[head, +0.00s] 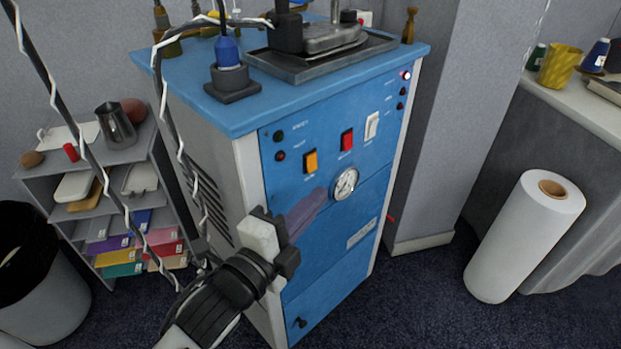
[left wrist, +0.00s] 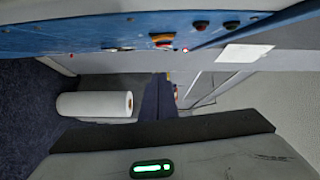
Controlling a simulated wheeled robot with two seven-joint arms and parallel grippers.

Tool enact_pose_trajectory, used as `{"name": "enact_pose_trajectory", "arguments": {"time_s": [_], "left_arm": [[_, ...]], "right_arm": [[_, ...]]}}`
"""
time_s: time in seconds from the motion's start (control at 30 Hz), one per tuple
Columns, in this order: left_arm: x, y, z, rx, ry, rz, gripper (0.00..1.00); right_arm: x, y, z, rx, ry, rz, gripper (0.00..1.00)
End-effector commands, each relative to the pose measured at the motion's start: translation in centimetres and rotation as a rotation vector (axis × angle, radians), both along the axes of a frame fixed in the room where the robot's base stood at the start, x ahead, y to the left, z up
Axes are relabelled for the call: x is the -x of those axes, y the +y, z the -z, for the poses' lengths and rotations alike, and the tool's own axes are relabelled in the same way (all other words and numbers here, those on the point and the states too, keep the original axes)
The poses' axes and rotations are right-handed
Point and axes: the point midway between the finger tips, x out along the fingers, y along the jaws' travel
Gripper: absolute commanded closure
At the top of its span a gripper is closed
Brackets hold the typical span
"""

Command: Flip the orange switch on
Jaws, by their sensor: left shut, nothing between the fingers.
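The orange switch (head: 311,161) is on the front of a blue cabinet (head: 330,245), left of a red switch (head: 347,139) and a white switch (head: 372,125). Whether it is on or off is too small to tell. My left gripper (head: 283,246) is shut and empty, in front of the panel, below and left of the orange switch and apart from it. In the left wrist view the blue panel (left wrist: 70,36) runs along the top, seen edge-on, with orange and red protruding parts. My right gripper is not in view.
A round gauge (head: 345,184) sits below the switches. A machine on a dark tray (head: 310,68) stands on the cabinet top. A shelf of papers (head: 118,180) and a bin (head: 40,285) are at left. A white roll (head: 522,238) stands on the floor at right.

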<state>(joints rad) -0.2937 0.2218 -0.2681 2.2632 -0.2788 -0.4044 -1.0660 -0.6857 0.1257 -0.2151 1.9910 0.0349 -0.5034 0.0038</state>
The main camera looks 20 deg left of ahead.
Motion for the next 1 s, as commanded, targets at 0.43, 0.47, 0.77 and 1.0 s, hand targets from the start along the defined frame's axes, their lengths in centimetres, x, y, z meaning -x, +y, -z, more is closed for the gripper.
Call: {"name": "enact_pose_trajectory", "arguments": {"time_s": [0.43, 0.47, 0.77, 1.0], "left_arm": [[-5.5, 2.1, 0.6, -0.002, 0.002, 0.0, 1.0], [-5.6, 2.2, 0.6, -0.002, 0.001, 0.0, 1.0], [-5.8, 2.7, 0.7, 0.001, 0.001, 0.0, 1.0], [-6.0, 3.2, 0.8, -0.044, -0.017, -0.001, 1.0]], "right_arm": [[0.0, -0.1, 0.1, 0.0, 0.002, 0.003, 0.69], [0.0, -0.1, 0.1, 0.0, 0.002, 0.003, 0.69], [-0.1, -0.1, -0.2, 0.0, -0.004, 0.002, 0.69], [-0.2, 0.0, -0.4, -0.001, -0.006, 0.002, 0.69]]}}
